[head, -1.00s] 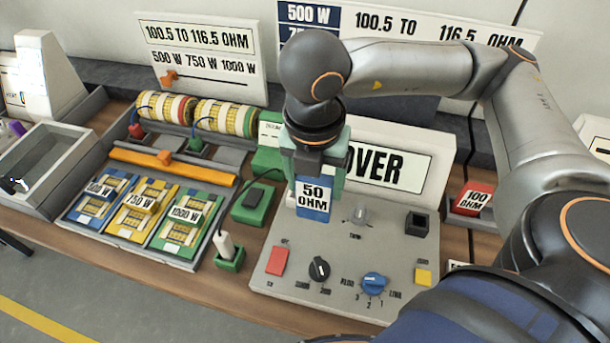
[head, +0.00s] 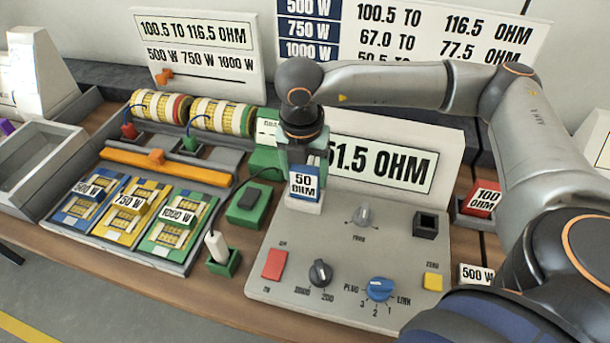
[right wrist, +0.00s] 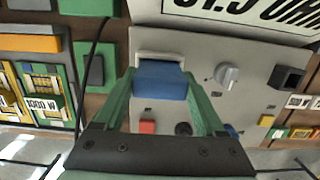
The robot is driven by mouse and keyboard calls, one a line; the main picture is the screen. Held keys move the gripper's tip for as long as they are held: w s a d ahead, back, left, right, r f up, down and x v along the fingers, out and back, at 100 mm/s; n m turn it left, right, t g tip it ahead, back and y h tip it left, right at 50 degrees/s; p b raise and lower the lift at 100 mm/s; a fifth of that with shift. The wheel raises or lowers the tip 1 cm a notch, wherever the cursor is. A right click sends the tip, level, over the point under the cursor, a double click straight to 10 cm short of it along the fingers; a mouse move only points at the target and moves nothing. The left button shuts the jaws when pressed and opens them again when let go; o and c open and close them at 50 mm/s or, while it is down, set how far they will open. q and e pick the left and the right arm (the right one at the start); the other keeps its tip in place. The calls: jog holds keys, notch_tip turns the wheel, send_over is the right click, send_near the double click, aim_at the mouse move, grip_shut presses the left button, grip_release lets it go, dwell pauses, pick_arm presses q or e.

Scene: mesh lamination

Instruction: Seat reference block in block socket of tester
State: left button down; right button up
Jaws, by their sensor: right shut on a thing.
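The blue reference block (head: 304,186), with a white 50 OHM label, is upright at the back left of the grey tester (head: 338,262). Its lower end is in a pale block socket (head: 303,206); the inside of the socket is hidden. My right gripper (head: 303,165) is shut on the block, with green fingers on either side. In the right wrist view the blue block (right wrist: 160,80) shows between the fingers, against the pale socket wall (right wrist: 158,57). The tester's display (head: 380,165) reads 51.5 OHM. My left gripper is not in view.
The tester carries a knob (head: 364,215), a black square socket (head: 426,225), a red switch (head: 275,264), a blue dial (head: 379,288) and a yellow button (head: 433,281). A red 100 OHM block (head: 482,199) is at right. A plug (head: 217,247) stands left of the tester.

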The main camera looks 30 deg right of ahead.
jog(key=shift+f, duration=0.15)
jog(key=o, duration=1.6)
jog(key=shift+c, duration=0.2)
notch_tip(320, 180, up, 12)
jog(key=s+a, duration=0.1)
jog(key=shift+b, duration=0.4)
jog(key=shift+a, duration=0.1)
